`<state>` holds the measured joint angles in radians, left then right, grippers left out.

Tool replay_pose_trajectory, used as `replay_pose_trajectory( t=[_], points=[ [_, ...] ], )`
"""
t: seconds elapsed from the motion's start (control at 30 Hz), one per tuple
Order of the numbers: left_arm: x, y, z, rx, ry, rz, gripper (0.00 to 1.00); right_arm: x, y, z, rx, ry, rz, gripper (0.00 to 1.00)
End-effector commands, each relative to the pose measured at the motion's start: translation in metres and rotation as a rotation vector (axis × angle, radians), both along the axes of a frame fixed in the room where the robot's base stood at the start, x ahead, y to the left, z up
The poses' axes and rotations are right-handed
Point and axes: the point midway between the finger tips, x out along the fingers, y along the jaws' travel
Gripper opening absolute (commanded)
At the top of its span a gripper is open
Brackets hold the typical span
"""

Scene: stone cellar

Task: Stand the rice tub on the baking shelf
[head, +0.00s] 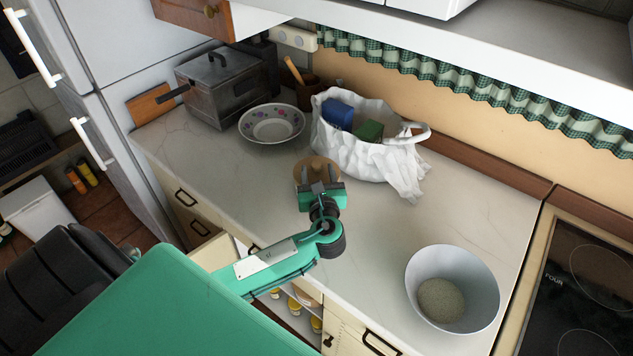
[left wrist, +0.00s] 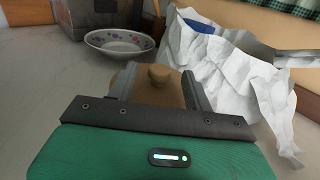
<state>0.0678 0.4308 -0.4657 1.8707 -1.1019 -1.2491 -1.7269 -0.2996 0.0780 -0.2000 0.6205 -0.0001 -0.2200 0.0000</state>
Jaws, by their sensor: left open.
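A tan wooden tub with a round knob on its lid, which I take for the rice tub (head: 318,166), stands on the counter in front of the white bag. It also shows in the left wrist view (left wrist: 158,90), partly hidden by the gripper. My left gripper (head: 320,186) is open, with the tub between its two fingers in the left wrist view (left wrist: 158,88). I cannot tell whether the fingers touch it. Below the counter front is an open compartment with several jars (head: 302,301); I cannot tell whether it is the baking shelf. My right gripper is not in view.
A crumpled white bag (head: 350,155) with blue and green packs stands just behind the tub. A flowered dish (head: 272,124) and a metal box-shaped pot (head: 222,90) are at the back left. A bowl (head: 478,275) stands right, near the hob (head: 585,285). The counter between is clear.

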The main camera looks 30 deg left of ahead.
Motion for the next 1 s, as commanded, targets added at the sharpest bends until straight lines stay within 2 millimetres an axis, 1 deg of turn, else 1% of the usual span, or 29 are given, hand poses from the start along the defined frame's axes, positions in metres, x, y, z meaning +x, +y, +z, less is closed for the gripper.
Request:
replay_pose_trajectory(
  t=[0.1, 0.3, 0.33, 0.47, 0.5, 0.57, 0.6, 1.0],
  points=[
    [0.0062, 0.0054, 0.0001, 0.000, 0.000, -0.001, 0.51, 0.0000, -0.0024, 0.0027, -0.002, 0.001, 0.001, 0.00],
    [0.0066, 0.0057, -0.0009, 0.000, 0.000, -0.001, 0.51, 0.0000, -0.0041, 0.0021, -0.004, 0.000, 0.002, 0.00],
    [0.0065, 0.0056, -0.0009, 0.000, 0.000, -0.001, 0.49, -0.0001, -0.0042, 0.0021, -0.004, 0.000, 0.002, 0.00],
    [0.0064, 0.0056, -0.0009, 0.000, 0.000, -0.001, 0.24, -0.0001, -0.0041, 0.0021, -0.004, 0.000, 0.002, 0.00],
    [0.0064, 0.0056, -0.0009, 0.000, 0.000, -0.001, 0.16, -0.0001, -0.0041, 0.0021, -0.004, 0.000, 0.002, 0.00],
    [0.0064, 0.0056, -0.0009, 0.000, 0.000, -0.001, 0.04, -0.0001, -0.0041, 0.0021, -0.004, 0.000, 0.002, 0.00],
    [0.0064, 0.0055, -0.0009, 0.000, 0.000, -0.001, 0.00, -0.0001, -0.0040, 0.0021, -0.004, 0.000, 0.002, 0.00],
    [0.0066, 0.0055, 0.0011, 0.000, -0.003, 0.000, 0.00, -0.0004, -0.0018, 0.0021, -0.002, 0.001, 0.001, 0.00]
  ],
)
